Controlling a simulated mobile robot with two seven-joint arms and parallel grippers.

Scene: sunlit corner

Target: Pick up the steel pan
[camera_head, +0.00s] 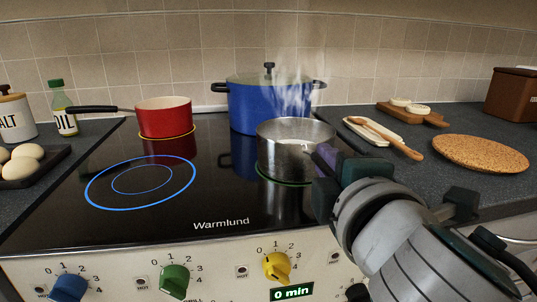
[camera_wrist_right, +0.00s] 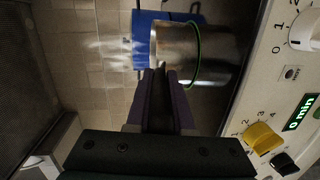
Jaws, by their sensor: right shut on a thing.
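The steel pan (camera_head: 283,161) stands upright on the front right of the black hob, with a green ring around its base and steam rising above it. It also shows in the right wrist view (camera_wrist_right: 172,48). My right gripper (camera_head: 322,158) is at the pan's right side, its purple fingers shut on the pan. The fingers (camera_wrist_right: 160,80) hide the part they hold, so I cannot tell its exact shape. My left gripper is in neither view.
A blue lidded pot (camera_head: 258,105) stands close behind the steel pan. A red saucepan (camera_head: 164,118) stands at the back left. The front left ring (camera_head: 140,180) is bare and glows blue. A cork mat (camera_head: 480,153) and a wooden spoon (camera_head: 386,139) lie on the right counter.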

